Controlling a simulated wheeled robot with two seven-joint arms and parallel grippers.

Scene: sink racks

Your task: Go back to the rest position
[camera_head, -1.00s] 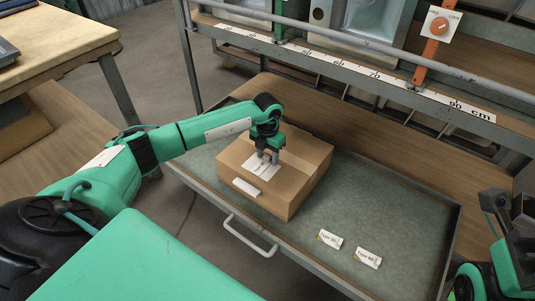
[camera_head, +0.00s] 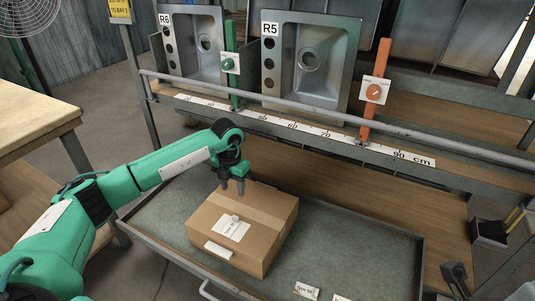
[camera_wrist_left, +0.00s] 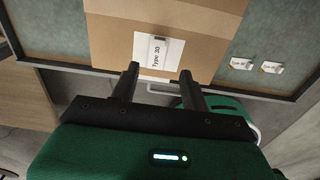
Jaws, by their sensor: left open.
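My left gripper (camera_head: 232,190) is open and empty above a closed cardboard box (camera_head: 265,235). In the left wrist view the two fingers of the left gripper (camera_wrist_left: 160,82) stand apart, with the box (camera_wrist_left: 110,40) beyond them. The box has a white label (camera_head: 230,228) on top, which reads "Type 30" in the left wrist view. A small pale piece sits on the label. A second pale piece (camera_head: 218,249) is at the box's front edge.
The box stands in a grey-green drawer tray (camera_head: 160,215). Small type cards (camera_head: 306,291) lie in the tray. Behind it are a ruler rail (camera_head: 300,133), an orange post (camera_head: 375,85), a green post (camera_head: 231,65) and sinks marked R6 and R5 (camera_head: 335,60). A table (camera_head: 35,125) stands left.

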